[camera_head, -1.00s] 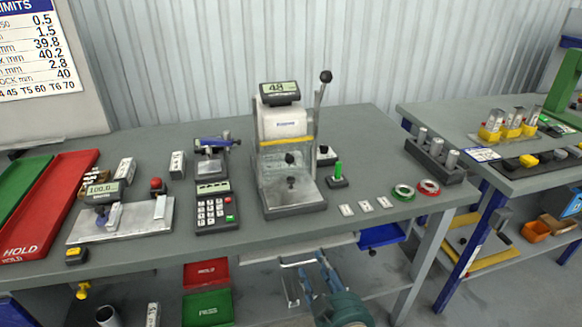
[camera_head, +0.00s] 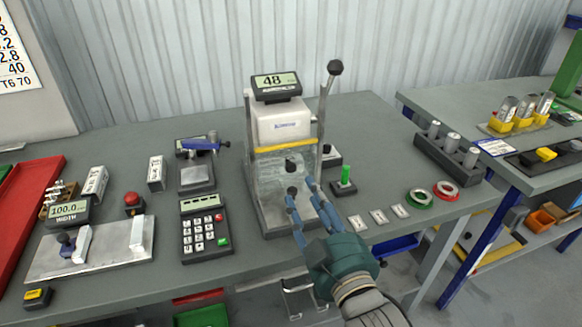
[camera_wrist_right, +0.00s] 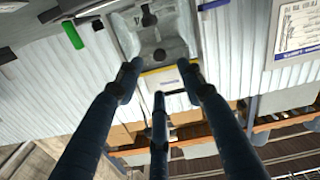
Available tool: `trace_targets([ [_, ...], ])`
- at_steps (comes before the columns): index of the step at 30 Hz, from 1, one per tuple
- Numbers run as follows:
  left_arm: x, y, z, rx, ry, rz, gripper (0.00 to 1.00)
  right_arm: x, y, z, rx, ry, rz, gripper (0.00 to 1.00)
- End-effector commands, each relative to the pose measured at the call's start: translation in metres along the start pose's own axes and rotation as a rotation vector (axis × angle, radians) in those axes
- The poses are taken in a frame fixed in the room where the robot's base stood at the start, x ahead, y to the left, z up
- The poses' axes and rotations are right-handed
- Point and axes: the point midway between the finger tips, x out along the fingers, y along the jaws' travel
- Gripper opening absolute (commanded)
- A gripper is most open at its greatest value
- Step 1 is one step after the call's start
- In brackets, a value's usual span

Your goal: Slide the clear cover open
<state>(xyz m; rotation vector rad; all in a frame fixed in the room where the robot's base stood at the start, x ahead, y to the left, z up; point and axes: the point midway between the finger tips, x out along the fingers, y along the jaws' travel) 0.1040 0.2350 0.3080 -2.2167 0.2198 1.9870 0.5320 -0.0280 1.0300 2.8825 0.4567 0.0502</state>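The clear cover (camera_head: 270,170) is a see-through panel on the front of the white press (camera_head: 284,122), below a yellow strip (camera_head: 285,148). A dark knob (camera_head: 291,165) shows at the cover. The cover looks down over the press opening. My right gripper (camera_head: 302,192) is in front of the cover, fingers spread, with nothing between them; I cannot tell whether a fingertip touches the knob. In the right wrist view the spread fingers (camera_wrist_right: 158,75) point at the press, with the yellow strip (camera_wrist_right: 168,69) between them. My left gripper is not in view.
A lever with a black ball (camera_head: 335,68) rises at the press's right. A green peg (camera_head: 346,175) stands right of it, and a keypad (camera_head: 206,236) lies at left. Small white tags (camera_head: 379,217) and green and red rings (camera_head: 419,197) lie at right.

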Motion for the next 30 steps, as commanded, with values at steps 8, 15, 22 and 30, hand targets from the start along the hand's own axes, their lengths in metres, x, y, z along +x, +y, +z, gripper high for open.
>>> trace_targets([
  [8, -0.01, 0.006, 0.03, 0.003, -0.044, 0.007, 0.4, 0.055, 0.001, -0.002, 0.0, 0.001, 0.0, 0.39],
  [15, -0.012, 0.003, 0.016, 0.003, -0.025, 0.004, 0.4, 0.085, 0.0, -0.001, 0.0, 0.001, 0.0, 0.39],
  [22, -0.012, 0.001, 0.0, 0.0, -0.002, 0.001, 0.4, 0.092, 0.0, 0.0, 0.0, 0.001, 0.0, 0.39],
  [30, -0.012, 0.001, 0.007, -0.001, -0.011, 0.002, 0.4, 0.092, 0.0, 0.0, 0.0, 0.0, 0.0, 0.17],
])
